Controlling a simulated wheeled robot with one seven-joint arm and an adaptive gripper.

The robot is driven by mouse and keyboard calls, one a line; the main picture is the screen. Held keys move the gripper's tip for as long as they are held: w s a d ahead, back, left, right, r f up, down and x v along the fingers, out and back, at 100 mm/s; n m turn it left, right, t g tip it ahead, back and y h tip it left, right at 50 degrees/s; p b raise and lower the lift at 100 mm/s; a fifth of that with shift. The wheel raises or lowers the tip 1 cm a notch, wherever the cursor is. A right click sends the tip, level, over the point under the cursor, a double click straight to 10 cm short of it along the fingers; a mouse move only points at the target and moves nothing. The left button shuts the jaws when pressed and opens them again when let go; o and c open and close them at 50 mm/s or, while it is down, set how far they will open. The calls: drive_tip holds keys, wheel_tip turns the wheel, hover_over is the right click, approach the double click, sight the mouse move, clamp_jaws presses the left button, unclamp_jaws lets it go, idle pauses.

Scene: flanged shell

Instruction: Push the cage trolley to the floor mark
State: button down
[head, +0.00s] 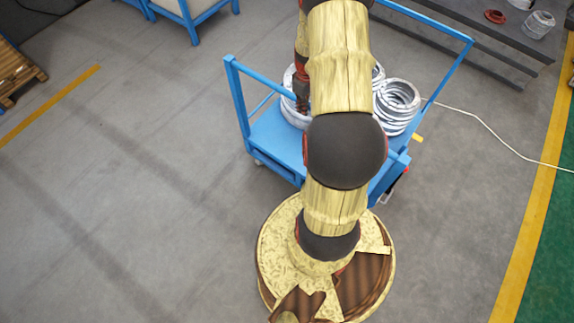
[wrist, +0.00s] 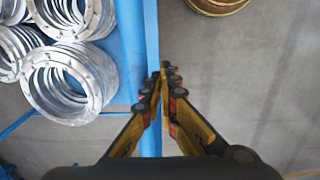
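The cage trolley (head: 272,137) is blue, with a flat deck and upright rails, and stands just beyond my base in the head view. Metal flanged rings (head: 397,103) are stacked on its deck. In the wrist view the rings (wrist: 67,80) lie left of a blue trolley rail (wrist: 152,30). My gripper (wrist: 162,78) is over this rail, with its fingertips together or nearly so. I cannot tell whether the fingertips touch the rail. My arm hides the middle of the trolley. I cannot tell which floor marking is the task's mark.
A yellow line (head: 50,105) lies on the floor at left, and a longer one (head: 530,225) at right beside green floor. Grey steps (head: 470,45) stand behind the trolley at right. A white cable (head: 490,128) crosses the floor at right.

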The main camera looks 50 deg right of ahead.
drive_tip(key=shift+w+d, duration=0.1)
drive_tip(key=shift+d, duration=1.65)
drive_tip(key=shift+w+d+b, duration=0.5)
drive_tip(key=shift+d+b, duration=0.6)
drive_tip(key=shift+d, duration=5.05)
drive_tip(key=a+r+p, duration=0.4)
drive_tip(key=a+r, duration=0.2)
drive_tip(key=r, duration=0.2)
drive_tip(key=shift+s+a, duration=0.25)
